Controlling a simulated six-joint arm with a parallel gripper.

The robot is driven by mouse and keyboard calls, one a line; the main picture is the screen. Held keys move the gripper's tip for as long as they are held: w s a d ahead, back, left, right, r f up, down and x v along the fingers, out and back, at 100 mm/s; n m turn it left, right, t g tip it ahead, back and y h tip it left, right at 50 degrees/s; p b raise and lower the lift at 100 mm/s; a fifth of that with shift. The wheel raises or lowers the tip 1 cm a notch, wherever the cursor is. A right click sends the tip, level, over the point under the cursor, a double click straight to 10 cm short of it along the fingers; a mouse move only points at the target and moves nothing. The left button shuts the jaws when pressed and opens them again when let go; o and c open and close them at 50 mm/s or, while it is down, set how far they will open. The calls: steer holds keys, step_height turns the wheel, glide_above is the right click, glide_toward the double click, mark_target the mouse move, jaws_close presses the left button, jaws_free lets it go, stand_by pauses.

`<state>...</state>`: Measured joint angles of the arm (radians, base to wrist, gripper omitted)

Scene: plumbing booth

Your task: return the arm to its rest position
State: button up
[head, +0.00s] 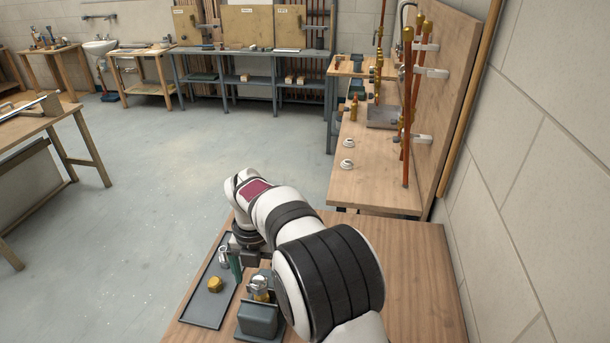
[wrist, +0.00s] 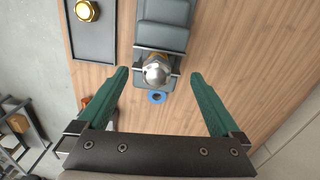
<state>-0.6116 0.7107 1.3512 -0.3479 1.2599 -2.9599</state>
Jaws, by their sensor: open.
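My gripper (wrist: 158,76) is open, its two green fingers spread wide with nothing between the tips. In the head view my gripper (head: 238,266) hangs over the table, partly hidden by my white arm. A grey vise (head: 257,320) stands on the wooden table, with a silver and brass fitting (head: 259,284) upright at its jaws. In the wrist view the fitting (wrist: 156,73) appears beyond the fingers, between their tips in the picture. A blue ring (wrist: 157,97) lies beside it.
A dark tray (head: 205,318) at the table's left holds a brass nut (head: 214,284); a silver part (head: 223,257) is near its far end. A bench (head: 378,182) with upright copper pipes (head: 407,110) stands ahead on the right. The table's right side (head: 415,270) is clear.

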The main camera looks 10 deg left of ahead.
steer(key=s+d+r+m+t+y, duration=0.15)
steer(key=s+d+r+m, duration=0.25)
steer(key=d+r+m, duration=0.7)
steer(key=s+d+r+m+t+y, duration=0.1)
steer(key=s+d+r+m+t, duration=0.4)
steer(key=m, duration=1)
steer(key=s+d+m, duration=0.8)
steer(key=m, duration=0.7)
steer(key=s+f+m+g, duration=0.1)
steer(key=s+f+g, duration=0.6)
steer(key=s+f, duration=0.1)
steer(key=shift+s+d+m+h, duration=0.15)
steer(key=shift+s+m+h, duration=0.25)
steer(key=shift+s, duration=0.4)
